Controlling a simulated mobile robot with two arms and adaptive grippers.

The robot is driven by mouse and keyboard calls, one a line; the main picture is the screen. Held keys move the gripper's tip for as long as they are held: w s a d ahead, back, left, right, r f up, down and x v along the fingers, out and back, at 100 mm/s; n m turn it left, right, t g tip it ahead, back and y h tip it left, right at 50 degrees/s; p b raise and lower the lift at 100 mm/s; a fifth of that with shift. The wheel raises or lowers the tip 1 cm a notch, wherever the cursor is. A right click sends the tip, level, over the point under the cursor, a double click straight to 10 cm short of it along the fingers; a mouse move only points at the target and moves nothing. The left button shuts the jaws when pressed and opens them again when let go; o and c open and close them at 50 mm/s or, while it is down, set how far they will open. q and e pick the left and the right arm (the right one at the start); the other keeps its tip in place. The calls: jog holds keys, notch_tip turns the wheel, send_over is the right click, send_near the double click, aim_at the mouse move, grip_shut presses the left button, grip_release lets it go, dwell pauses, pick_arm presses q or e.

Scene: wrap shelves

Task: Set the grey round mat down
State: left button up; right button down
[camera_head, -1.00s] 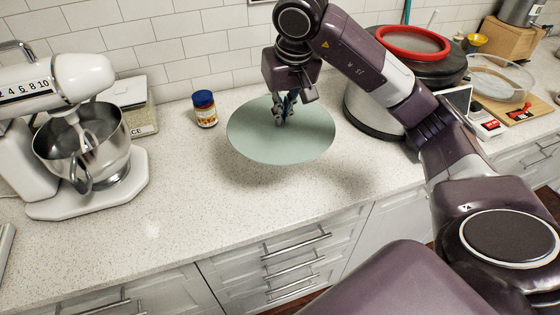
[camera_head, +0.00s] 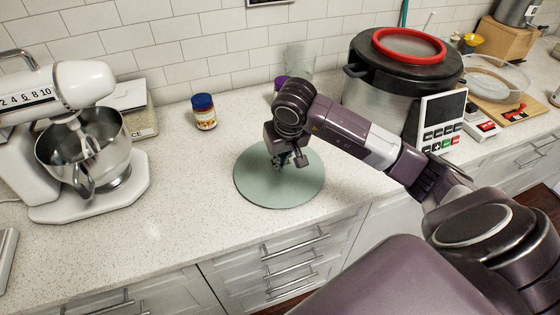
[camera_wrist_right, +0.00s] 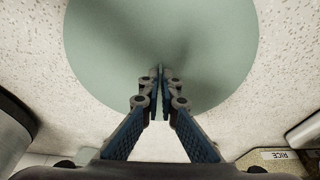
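The grey round mat (camera_head: 255,190) is a flat grey-green disc, level at the front middle of the counter. It looks to be on the counter or very close above it; I cannot tell which. My right gripper (camera_head: 281,168) points down at the mat's middle. In the right wrist view the gripper's fingertips (camera_wrist_right: 161,70) are together with a very narrow gap, over the mat (camera_wrist_right: 110,55). They look shut on the mat, but the exact grip point is hidden. My left gripper is not in view.
A jar with a blue lid (camera_head: 204,111) is behind the mat. A large pot (camera_head: 385,85) and a white keypad device (camera_head: 440,120) stand right. The counter between mixer and mat is clear.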

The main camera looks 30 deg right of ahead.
jog(key=shift+f, duration=0.2)
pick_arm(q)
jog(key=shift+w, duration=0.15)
pick_arm(e)
jog(key=shift+f, duration=0.2)
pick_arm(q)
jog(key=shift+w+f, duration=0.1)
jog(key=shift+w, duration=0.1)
pick_arm(e)
jog(key=c, duration=2.2)
grip_release()
jog(key=shift+r, duration=0.1)
jog(key=shift+o, duration=0.2)
jog(key=shift+r, duration=0.3)
pick_arm(q)
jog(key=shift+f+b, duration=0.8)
jog(key=shift+b, duration=0.15)
pick_arm(e)
jog(key=v, duration=1.1)
jog(key=shift+s+r, duration=0.25)
jog(key=shift+r, duration=0.05)
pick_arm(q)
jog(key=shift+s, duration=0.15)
